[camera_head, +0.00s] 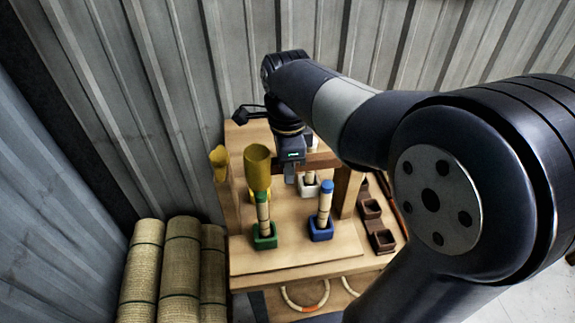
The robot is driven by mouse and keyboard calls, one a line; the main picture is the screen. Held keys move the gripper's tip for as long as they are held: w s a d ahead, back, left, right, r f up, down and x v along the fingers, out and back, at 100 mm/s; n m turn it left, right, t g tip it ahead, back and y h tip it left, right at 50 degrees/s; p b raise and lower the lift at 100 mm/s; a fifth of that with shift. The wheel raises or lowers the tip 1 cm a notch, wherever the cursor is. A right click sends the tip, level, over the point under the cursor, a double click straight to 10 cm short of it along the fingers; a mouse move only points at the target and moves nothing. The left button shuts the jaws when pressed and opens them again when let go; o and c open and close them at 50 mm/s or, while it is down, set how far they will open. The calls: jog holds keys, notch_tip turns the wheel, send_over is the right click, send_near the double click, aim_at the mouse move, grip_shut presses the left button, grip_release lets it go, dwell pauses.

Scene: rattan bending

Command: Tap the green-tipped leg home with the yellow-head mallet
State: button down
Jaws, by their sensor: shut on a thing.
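The yellow mallet head (257,166) stands directly above the green-tipped leg (264,213), close over its top; I cannot tell whether they touch. The leg is upright in a green socket (265,237) on the wooden board, and its green tip shows just under the head. My gripper (290,176) is just right of and behind the head, shut on the mallet; the handle and the grip on it are mostly hidden.
A blue-tipped leg (325,207) leans slightly in a blue socket (320,230). A white socket (308,188) holds another leg behind it. Brown trays (383,241) lie at right, rattan rolls (180,265) at left. The board's front (290,257) is clear.

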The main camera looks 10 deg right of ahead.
jog(key=shift+r, duration=0.15)
notch_tip(320, 180, up, 5)
jog(key=p, duration=0.4)
dwell(0.4)
